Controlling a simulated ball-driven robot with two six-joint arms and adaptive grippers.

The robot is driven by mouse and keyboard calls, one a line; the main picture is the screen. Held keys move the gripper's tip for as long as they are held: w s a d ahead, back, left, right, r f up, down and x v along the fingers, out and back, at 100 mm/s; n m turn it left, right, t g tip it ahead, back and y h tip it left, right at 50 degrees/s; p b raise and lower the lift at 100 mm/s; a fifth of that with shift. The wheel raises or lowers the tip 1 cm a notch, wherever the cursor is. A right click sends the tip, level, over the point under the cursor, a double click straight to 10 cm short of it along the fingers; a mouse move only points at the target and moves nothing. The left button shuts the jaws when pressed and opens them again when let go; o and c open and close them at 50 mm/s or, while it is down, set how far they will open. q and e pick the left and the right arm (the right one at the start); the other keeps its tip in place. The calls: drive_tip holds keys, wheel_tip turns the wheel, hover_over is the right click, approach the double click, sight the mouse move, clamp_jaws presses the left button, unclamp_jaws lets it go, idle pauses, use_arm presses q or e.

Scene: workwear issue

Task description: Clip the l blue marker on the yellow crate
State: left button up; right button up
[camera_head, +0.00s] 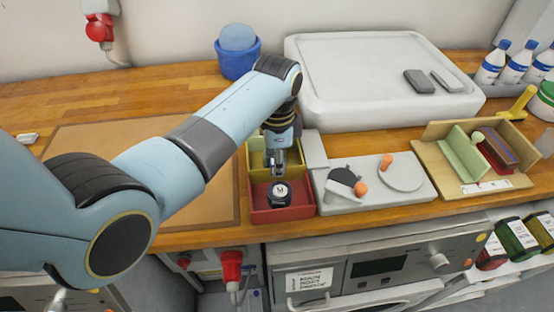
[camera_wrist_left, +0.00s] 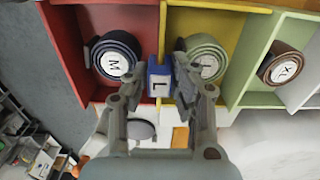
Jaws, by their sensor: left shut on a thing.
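My left gripper (camera_head: 278,165) reaches down over the crates in the head view. In the left wrist view its fingers (camera_wrist_left: 157,72) are shut on the blue marker (camera_wrist_left: 158,85), which bears a white L. The marker overlaps the front border between the red and yellow crates; I cannot tell whether it touches a rim. The yellow crate (camera_wrist_left: 227,22) holds a rolled green belt (camera_wrist_left: 207,52) with a pale label, partly behind a finger. The yellow crate also shows in the head view (camera_head: 257,160), partly hidden by my arm. My right gripper is not in view.
The red crate (camera_head: 307,209) holds a rolled black belt (camera_head: 280,194) marked M. The wrist view also shows a green crate (camera_wrist_left: 241,90) with a brown roll (camera_wrist_left: 282,62) marked XL. A grey board (camera_head: 405,197) stands right of the crates.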

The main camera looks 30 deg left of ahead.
use_arm(q)
drive_tip(key=shift+f, duration=0.25)
drive_tip(key=o, duration=0.8)
drive_tip(key=shift+c, duration=0.2)
drive_tip(key=shift+o, duration=0.4)
drive_tip(key=shift+o, duration=0.4)
drive_tip(key=o, duration=0.3)
drive_tip(key=shift+r, duration=0.1)
drive_tip(key=shift+r, duration=3.45)
